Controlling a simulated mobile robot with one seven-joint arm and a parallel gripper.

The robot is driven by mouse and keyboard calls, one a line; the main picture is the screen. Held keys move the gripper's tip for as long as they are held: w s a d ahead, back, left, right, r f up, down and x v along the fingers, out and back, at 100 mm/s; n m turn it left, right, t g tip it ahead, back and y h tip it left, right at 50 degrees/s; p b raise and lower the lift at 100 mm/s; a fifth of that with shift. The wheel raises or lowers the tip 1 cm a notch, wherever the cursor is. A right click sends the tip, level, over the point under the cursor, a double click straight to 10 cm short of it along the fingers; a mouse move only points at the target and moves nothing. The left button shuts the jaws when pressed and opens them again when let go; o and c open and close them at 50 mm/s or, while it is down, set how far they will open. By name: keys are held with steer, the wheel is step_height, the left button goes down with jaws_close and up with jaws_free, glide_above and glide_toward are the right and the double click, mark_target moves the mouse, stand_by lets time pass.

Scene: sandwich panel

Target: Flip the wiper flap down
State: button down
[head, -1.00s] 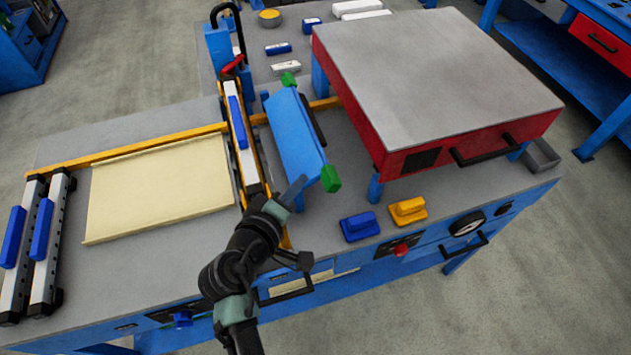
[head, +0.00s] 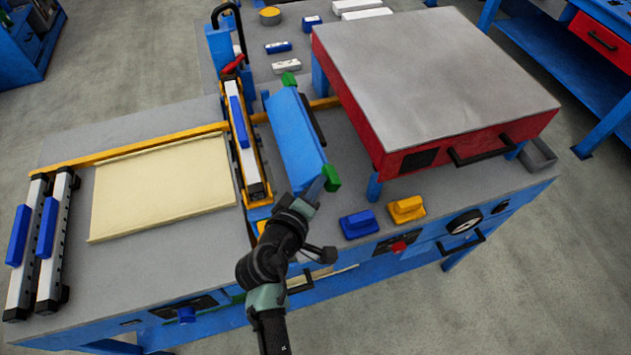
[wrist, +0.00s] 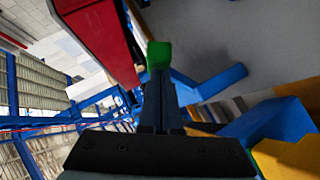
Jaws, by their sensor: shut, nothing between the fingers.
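The wiper flap (head: 295,132) is a long blue panel with green end blocks and a dark strip along its right side. It stands tilted between the yellow-edged rail and the red press. Its near green end block (head: 331,178) is right beside my gripper (head: 314,186). My gripper is shut and empty, its tips at the flap's near end; I cannot tell whether they touch. In the wrist view the shut fingers (wrist: 160,85) point at a green block (wrist: 158,55), which appears just beyond the tips. My gripper and wrist hide part of the rail's near end.
The red press with a grey top (head: 435,75) stands close on the right. A blue block (head: 358,224) and a yellow block (head: 407,209) lie in front of it. A cream panel (head: 160,190) lies left of the rail (head: 245,150).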

mark_target(330, 190)
steer(key=shift+d+m+p, duration=0.25)
steer(key=shift+m+p, duration=0.05)
steer(key=shift+p, duration=0.3)
steer(key=y+p, duration=0.1)
steer(key=p, duration=0.1)
steer(key=d+m+g+p, duration=0.1)
steer(key=p, duration=0.1)
steer(key=shift+w+f+y, duration=0.1)
steer(key=shift+w+y, duration=0.1)
steer(key=shift+y, duration=0.2)
steer(key=shift+w+d+f+m+g+y+p, duration=0.1)
steer(key=shift+d+f+m+g+y+p, duration=0.4)
steer(key=shift+p, duration=0.55)
steer(key=shift+w+d+f+m+g+y+p, duration=0.15)
steer(key=shift+f+m+g+y+p, duration=0.15)
steer(key=shift+f+y+p, duration=0.3)
steer(key=shift+d+f+m+g+y+b, duration=0.3)
steer(key=shift+f+m+y, duration=0.1)
steer(key=shift+f+y, duration=0.45)
steer(key=shift+y, duration=0.15)
steer(key=shift+w+f+b, duration=0.1)
steer(key=shift+f+b, duration=0.5)
steer(key=shift+b, duration=0.3)
steer(key=shift+f, duration=0.15)
